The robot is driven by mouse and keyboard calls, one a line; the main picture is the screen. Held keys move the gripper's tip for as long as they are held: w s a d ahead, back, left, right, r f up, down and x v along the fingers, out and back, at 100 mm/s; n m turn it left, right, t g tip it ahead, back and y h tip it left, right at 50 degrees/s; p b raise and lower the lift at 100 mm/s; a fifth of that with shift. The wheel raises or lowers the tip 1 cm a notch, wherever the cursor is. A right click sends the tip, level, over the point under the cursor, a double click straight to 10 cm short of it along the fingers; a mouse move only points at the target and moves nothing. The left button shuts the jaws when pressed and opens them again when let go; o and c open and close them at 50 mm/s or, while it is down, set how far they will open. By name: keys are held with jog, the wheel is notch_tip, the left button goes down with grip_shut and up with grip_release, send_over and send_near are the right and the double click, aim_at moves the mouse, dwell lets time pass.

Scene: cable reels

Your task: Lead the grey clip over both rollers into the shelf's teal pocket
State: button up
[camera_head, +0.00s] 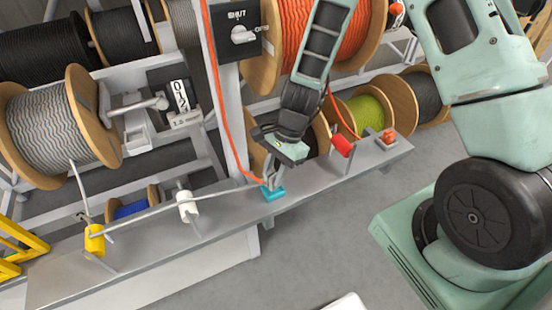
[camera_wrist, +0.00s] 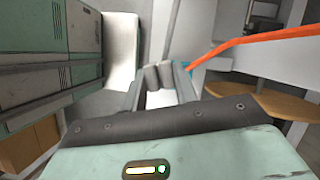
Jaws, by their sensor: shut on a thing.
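The grey cable (camera_head: 140,212) runs from the grey reel (camera_head: 58,128) past the yellow roller (camera_head: 95,240) and the white roller (camera_head: 187,206) to my gripper. It appears to rest against both rollers. My gripper (camera_head: 271,181) points down and is shut on the grey clip at the cable's end, right at the teal pocket (camera_head: 274,195) on the shelf (camera_head: 225,215). The fingers mostly hide the clip, and I cannot tell how deep it sits. In the wrist view the fingers (camera_wrist: 167,85) are close together, with a bit of teal (camera_wrist: 186,68) beside them.
An orange cable (camera_head: 217,100) hangs down to the shelf close to my gripper. A red roller (camera_head: 342,145) and an orange pocket (camera_head: 388,138) stand to the right on the shelf. Reels fill the rack behind. A yellow frame (camera_head: 20,245) stands at the left.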

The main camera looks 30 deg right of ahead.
jog(key=shift+w+d+f+m+t+b, duration=0.25)
jog(key=shift+w+f+m+b, duration=0.25)
jog(key=shift+f+b, duration=0.6)
jog(key=shift+w+d+f+m+t+b, duration=0.2)
jog(key=shift+w+f+m+b, duration=0.15)
jog(key=shift+f+m+b, duration=0.5)
jog(key=shift+w+d+f+m+t+b, duration=0.15)
jog(key=shift+w+f+m+t+b, duration=0.2)
jog(key=shift+f+b, duration=0.95)
jog(key=shift+r, duration=0.1)
jog(key=o, duration=1)
jog(key=shift+o, duration=0.2)
jog(key=p+v, duration=0.2)
jog(key=v, duration=1.5)
jog(key=shift+w+d+r, duration=0.15)
jog(key=shift+w+d, duration=0.05)
